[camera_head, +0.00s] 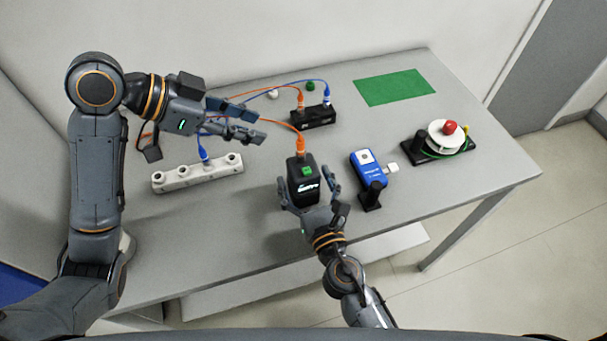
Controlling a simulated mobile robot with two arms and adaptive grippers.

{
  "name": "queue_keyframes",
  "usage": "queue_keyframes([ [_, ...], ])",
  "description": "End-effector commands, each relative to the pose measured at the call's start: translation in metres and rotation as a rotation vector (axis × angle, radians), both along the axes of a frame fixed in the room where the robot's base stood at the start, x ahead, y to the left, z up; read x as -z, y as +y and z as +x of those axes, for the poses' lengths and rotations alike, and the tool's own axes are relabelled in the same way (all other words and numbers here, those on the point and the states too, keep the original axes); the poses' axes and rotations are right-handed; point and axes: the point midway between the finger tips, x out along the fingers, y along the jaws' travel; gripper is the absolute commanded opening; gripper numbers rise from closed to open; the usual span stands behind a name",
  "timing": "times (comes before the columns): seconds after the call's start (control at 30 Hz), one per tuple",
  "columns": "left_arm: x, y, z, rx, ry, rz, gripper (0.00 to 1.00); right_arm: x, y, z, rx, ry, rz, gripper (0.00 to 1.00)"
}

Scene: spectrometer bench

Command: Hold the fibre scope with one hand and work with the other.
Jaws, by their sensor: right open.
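A blue handheld device (366,165) with a white round face, perhaps the fibre scope, sits in a black stand (371,196) right of my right gripper. A black box (302,193) with a green square and an orange plug (300,147) on top stands at the table's middle. My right gripper (308,180) is open, its fingers either side of the black box; contact is unclear. My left gripper (260,124) is open and appears empty, up and left of the box. An orange cable runs behind its fingers. A black port block (313,117) holds orange and blue plugs.
A white holder strip (197,175) with several sockets and a blue plug lies at left. A white reel (446,138) with a red knob stands at right. A green mat (394,88) is empty. White and green caps lie at the back. The front-right table (440,190) is clear.

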Motion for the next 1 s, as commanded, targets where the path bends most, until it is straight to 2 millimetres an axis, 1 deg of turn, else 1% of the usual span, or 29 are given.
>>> queue_keyframes([
  [0.03, 0.0, 0.0, 0.0, 0.0, 0.0, 0.0, 0.38, 0.0, 0.002, 0.004, 0.001, 0.0, 0.002, 0.83],
  [0.13, 0.0, 0.0, 0.0, 0.0, 0.0, 0.0, 0.38, 0.0, 0.003, 0.008, 0.0, 0.0, 0.0, 0.83],
  [0.4, 0.0, 0.0, 0.0, 0.0, 0.0, 0.0, 0.38, 0.0, 0.003, 0.009, -0.001, 0.0, 0.0, 0.83],
  [0.43, 0.0, 0.0, 0.0, 0.0, 0.0, 0.0, 0.38, 0.0, 0.003, 0.009, -0.001, 0.0, 0.0, 0.81],
  [0.47, 0.0, 0.0, 0.0, 0.0, 0.0, 0.0, 0.38, 0.0, 0.003, 0.009, -0.001, 0.0, 0.0, 0.75],
  [0.5, 0.0, 0.0, 0.0, 0.0, 0.0, 0.0, 0.38, 0.0, 0.003, 0.009, -0.001, 0.0, 0.0, 0.67],
  [0.57, 0.0, 0.0, 0.0, 0.0, 0.0, 0.0, 0.38, 0.0, 0.003, 0.009, -0.001, 0.0, 0.0, 0.55],
  [0.6, 0.0, 0.0, 0.0, 0.0, 0.0, 0.0, 0.38, 0.0, 0.003, 0.009, -0.001, 0.0, 0.0, 0.46],
  [0.67, 0.0, 0.0, 0.0, 0.0, 0.0, 0.0, 0.38, 0.0, 0.003, 0.009, 0.0, 0.0, 0.0, 0.34],
  [0.7, 0.0, 0.0, 0.0, 0.0, 0.0, 0.0, 0.38, 0.0, 0.003, 0.009, 0.0, 0.0, 0.0, 0.26],
  [0.77, 0.0, 0.0, 0.0, 0.0, 0.0, 0.0, 0.38, 0.0, 0.003, 0.009, 0.0, 0.0, 0.0, 0.14],
  [0.8, 0.0, 0.0, 0.0, 0.0, 0.0, 0.0, 0.41, 0.0, 0.003, 0.009, 0.0, 0.0, 0.0, 0.11],
  [0.93, -0.002, -0.005, 0.001, 0.025, -0.01, 0.008, 0.41, 0.0, 0.003, 0.009, 0.0, 0.0, 0.0, 0.11],
  [1.0, -0.005, -0.014, 0.001, 0.072, -0.026, 0.025, 0.41, 0.0, 0.003, 0.009, 0.0, 0.0, 0.0, 0.11],
])
